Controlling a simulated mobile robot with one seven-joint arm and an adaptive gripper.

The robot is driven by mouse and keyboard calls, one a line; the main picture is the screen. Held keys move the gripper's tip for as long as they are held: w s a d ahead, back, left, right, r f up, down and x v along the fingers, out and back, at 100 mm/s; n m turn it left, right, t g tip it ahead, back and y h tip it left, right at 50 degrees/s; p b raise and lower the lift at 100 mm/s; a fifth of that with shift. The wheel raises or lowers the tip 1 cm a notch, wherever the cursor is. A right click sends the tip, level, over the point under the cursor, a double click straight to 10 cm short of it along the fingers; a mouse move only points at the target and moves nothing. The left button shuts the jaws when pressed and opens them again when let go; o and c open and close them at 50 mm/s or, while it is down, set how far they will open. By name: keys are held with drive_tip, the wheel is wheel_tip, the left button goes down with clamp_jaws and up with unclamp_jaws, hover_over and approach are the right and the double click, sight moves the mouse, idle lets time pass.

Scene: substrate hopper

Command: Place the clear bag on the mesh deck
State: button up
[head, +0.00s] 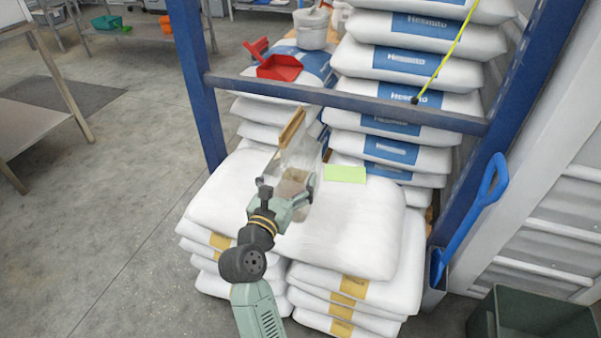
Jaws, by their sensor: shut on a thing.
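My gripper (287,187) is shut on a clear bag (302,153) in the middle of the head view. The bag is see-through, with brownish contents low down and a tan strip along its upper left edge. The gripper holds it upright or slightly tilted, in front of and over the white sacks. Whether the bag's bottom touches the sacks is hidden by the gripper. I cannot make out a mesh deck for certain in this view.
White sacks (345,235) are stacked below my gripper, with a pale green card (345,174) on them. Beyond are a red scoop (279,67), a pail (311,30) and taller sack stacks. A blue shovel (477,205) stands right; open floor lies left.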

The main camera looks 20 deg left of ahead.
drive_tip(key=shift+w+d+f, duration=0.15)
drive_tip(key=shift+w+f, duration=0.5)
drive_tip(key=shift+w, duration=0.35)
drive_tip(key=shift+w+d+f, duration=0.2)
drive_tip(key=shift+w+f, duration=0.45)
drive_tip(key=shift+w, duration=0.35)
drive_tip(key=shift+w+d+f, duration=0.15)
drive_tip(key=shift+w+f, duration=0.5)
drive_tip(key=shift+w, duration=0.35)
drive_tip(key=shift+f, duration=0.1)
drive_tip(key=o, duration=1.5)
drive_tip(key=shift+f, duration=0.1)
